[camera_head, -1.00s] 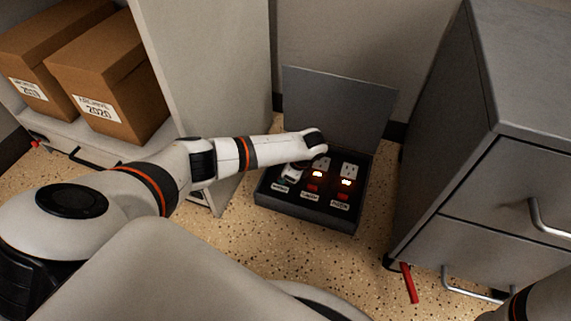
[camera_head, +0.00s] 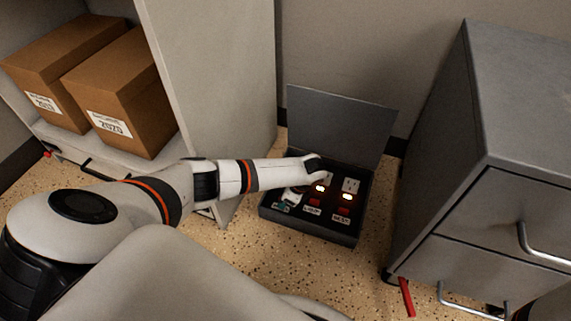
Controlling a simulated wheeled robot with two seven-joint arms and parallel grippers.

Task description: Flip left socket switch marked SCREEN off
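A dark grey floor box (camera_head: 309,228) with its lid (camera_head: 340,122) raised holds a row of sockets. The middle and right sockets (camera_head: 351,185) each show a lit orange-white lamp, with a red switch (camera_head: 344,211) and a label below. The left socket and its switch are hidden behind my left gripper (camera_head: 291,199). The label at the left (camera_head: 281,206) is partly visible, too small to read. My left gripper points down at the left of the box; its fingertips are too small and covered to tell open from shut, or touching. My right gripper is out of view.
A grey drawer cabinet (camera_head: 477,180) stands close on the right, with a red object (camera_head: 407,297) on the floor by it. A pale panel (camera_head: 215,80) and a shelf with cardboard boxes (camera_head: 125,95) stand left. Speckled floor (camera_head: 370,270) is clear in front of the box.

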